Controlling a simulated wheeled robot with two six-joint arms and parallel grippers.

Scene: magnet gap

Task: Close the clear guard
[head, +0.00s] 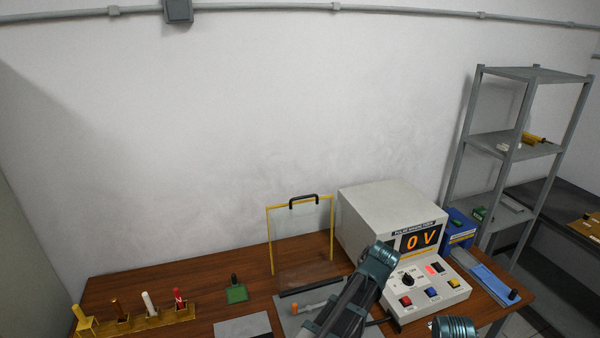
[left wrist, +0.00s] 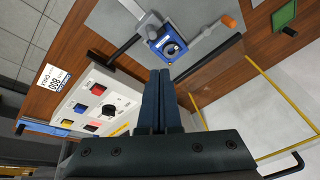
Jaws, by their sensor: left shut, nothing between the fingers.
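The clear guard (head: 303,240) is a see-through panel with a yellow frame and a black handle (head: 303,199) on its top edge. It stands raised, near upright, behind a dark bar on the table. In the left wrist view the guard's yellow frame (left wrist: 282,100) runs along the right side, with the handle at the lower right corner. In the head view my left arm hides part of the grey plate in front of the guard. My right gripper is not in view.
A pulse power unit (head: 385,215) reading 0 V, with a button panel, stands right of the guard. A green block (head: 236,294) and a yellow rack (head: 150,322) of coloured tools are at left. A shelf (head: 515,138) stands at right.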

